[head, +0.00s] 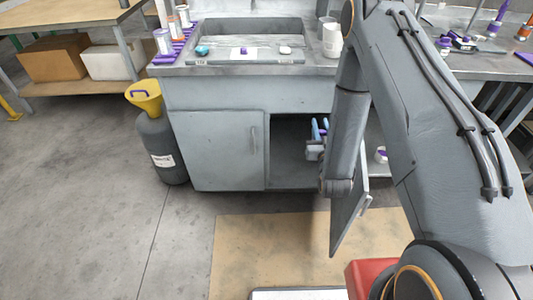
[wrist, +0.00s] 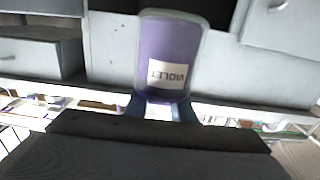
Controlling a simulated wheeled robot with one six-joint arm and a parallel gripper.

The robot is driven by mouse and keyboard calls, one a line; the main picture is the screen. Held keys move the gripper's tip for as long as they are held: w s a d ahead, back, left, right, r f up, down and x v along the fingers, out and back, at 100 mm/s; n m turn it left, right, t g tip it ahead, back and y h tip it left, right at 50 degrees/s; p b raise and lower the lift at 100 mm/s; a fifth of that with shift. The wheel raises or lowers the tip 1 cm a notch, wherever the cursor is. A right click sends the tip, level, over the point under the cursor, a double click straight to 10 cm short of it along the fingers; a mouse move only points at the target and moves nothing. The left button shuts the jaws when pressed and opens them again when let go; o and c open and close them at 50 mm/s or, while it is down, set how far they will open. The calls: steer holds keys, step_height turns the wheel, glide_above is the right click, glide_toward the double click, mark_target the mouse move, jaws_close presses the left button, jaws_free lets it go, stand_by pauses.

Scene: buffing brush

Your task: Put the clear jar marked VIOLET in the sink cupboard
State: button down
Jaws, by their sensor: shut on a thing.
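The clear jar marked VIOLET (wrist: 172,45) shows violet content and a white label whose letters appear upside down in the wrist view. My gripper (wrist: 160,108) is shut on it, with blue fingers at its near end. In the head view my gripper (head: 319,129) is in front of the open right side of the sink cupboard (head: 215,95); the jar is hard to make out there. The cupboard's right door (head: 350,212) stands open towards me, partly behind my arm. Its left door (head: 228,150) is shut. The dark opening (head: 288,150) is partly hidden by my arm.
A grey drum with a yellow funnel (head: 145,95) stands left of the cupboard. A small purple and white jar (head: 381,155) is right of my arm. A tan mat (head: 270,245) lies in front.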

steer(key=w+f+b, duration=1.1)
steer(key=f+b, duration=0.4)
steer(key=w+f+b, duration=1)
steer(key=f+b, duration=0.4)
steer(key=b, duration=0.1)
steer(key=w+f+b, duration=1.1)
steer(key=f+b, duration=0.4)
step_height(320, 180, down, 10)
steer(key=b, duration=0.5)
steer(key=shift+f, duration=0.1)
steer(key=shift+f+b, duration=0.15)
steer(key=shift+b, duration=0.15)
steer(key=c, duration=1.5)
jaws_free()
steer(key=shift+s, duration=0.2)
steer(key=s+p, duration=0.5)
steer(key=s, duration=0.6)
steer(key=shift+s+p, duration=0.35)
steer(key=shift+s, duration=0.05)
